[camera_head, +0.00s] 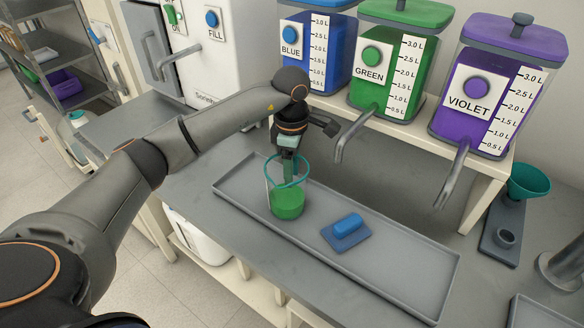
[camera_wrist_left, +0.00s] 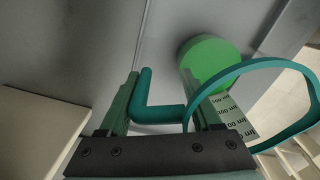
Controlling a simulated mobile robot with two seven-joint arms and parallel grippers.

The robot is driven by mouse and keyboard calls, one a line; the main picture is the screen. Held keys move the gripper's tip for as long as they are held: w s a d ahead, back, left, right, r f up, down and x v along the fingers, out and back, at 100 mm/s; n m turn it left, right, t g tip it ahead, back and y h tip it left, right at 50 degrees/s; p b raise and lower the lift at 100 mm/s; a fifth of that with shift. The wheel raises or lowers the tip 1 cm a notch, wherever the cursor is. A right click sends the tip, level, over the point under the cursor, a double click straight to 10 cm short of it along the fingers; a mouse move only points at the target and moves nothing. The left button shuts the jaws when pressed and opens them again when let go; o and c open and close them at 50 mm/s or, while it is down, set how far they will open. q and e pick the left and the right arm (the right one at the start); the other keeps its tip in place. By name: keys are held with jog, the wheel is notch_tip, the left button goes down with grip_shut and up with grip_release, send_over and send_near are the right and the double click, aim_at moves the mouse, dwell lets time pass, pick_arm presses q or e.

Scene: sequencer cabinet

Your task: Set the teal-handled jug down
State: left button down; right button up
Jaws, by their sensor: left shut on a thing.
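The teal-handled jug (camera_head: 287,204) is clear with a teal rim and holds green liquid in its lower part. It is upright over the left part of the long grey tray (camera_head: 400,275); I cannot tell whether its base touches the tray. My left gripper (camera_head: 288,165) is above the jug's back side, shut on its handle. In the left wrist view the teal handle (camera_wrist_left: 156,114) lies between the fingers (camera_wrist_left: 165,108), with the rim and green liquid to the right. My right gripper is not in view.
A blue block with a rounded grip (camera_head: 346,228) lies in the tray, right of the jug. Blue, green (camera_head: 385,75) and violet (camera_head: 480,100) tanks with spouts stand on a shelf behind. A teal funnel (camera_head: 530,180) stands at right. The tray's right part is clear.

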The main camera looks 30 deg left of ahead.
pick_arm(q)
jog(key=shift+f, duration=0.15)
jog(key=shift+c, duration=0.4)
grip_release()
notch_tip(320, 180, up, 12)
jog(key=shift+s+r, duration=0.1)
jog(key=shift+r, duration=0.1)
